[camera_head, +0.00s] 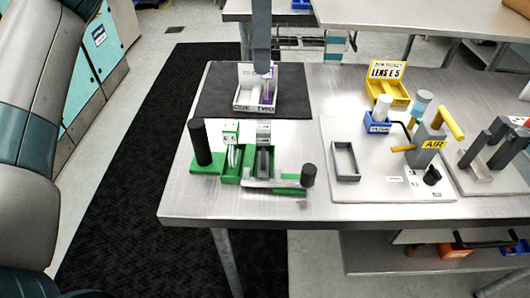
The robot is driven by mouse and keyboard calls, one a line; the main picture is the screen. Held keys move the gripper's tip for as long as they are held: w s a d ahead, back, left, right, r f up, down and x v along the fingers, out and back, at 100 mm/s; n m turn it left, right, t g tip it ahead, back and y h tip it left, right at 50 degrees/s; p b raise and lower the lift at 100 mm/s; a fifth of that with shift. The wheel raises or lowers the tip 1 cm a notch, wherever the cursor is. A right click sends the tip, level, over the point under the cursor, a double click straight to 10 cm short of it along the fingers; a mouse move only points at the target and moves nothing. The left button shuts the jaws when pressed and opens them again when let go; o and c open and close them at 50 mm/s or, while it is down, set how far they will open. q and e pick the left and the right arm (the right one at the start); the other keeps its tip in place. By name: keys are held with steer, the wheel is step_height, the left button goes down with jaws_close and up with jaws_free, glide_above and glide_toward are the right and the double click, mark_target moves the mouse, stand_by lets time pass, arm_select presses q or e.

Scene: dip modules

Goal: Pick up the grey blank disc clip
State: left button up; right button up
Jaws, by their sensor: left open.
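Whether the fingers are around or just above something in the tray, I cannot tell. A grey-topped piece (264,130) stands in the green fixture in front, beside a green-topped piece (230,131). Which piece is the grey blank disc clip is too small to tell. My right gripper is not in view.
The green fixture (206,187) has black upright posts. The table's left front (185,205) is bare.

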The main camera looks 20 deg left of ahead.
arm_select(q)
glide_toward(263, 125)
step_height(263, 125, down, 4)
steer(key=shift+a+r+p, duration=0.1)
steer(key=shift+r+p, duration=0.05)
steer(key=shift+p, duration=0.55)
steer(key=shift+f, duration=0.75)
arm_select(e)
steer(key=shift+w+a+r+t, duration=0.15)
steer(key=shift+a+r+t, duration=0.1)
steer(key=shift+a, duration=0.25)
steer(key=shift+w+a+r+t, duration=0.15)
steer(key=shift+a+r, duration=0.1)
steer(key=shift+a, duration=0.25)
